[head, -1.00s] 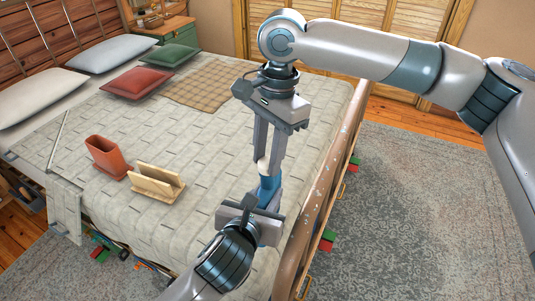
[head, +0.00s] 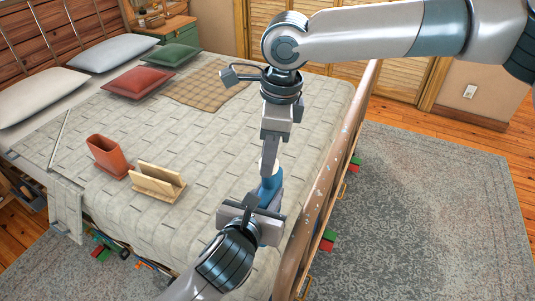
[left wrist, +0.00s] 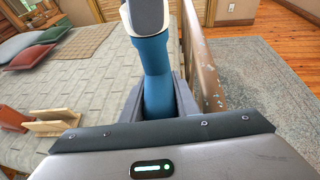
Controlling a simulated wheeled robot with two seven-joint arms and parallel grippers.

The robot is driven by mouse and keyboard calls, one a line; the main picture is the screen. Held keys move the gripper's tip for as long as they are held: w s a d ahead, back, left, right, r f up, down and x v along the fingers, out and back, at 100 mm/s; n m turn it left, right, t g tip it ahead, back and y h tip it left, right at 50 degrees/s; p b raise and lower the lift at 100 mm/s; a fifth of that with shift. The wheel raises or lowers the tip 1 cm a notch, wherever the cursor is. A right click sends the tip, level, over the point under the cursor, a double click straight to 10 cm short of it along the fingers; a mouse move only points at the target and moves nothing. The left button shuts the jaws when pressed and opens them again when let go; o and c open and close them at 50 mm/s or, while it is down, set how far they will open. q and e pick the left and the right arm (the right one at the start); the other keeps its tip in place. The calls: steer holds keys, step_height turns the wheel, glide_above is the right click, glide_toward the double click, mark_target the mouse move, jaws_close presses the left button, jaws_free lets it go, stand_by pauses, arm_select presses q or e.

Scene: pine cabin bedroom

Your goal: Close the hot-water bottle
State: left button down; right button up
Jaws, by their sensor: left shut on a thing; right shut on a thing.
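The blue hot-water bottle (head: 271,187) stands upright above the front right part of the bed. My left gripper (head: 262,203) is shut on its body from below. In the left wrist view the blue bottle (left wrist: 156,80) rises from between my left fingers to a whitish top (left wrist: 126,18). My right gripper (head: 270,160) points down from above and is shut on the pale top piece, seemingly the stopper, in line with the bottle. A grey fingertip of it covers that piece in the left wrist view. I cannot tell how far the stopper is seated.
An orange-red open container (head: 108,157) and a wooden holder (head: 157,182) stand on the quilt (head: 190,120) to the left. Pillows and a plaid blanket (head: 207,83) lie farther back. The wooden bed rail (head: 318,205) runs close on the right, with rug beyond.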

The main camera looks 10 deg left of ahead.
steer(key=o, duration=1)
steer(key=shift+r, duration=2.3)
steer(key=shift+n, duration=0.3)
steer(key=shift+c, duration=0.2)
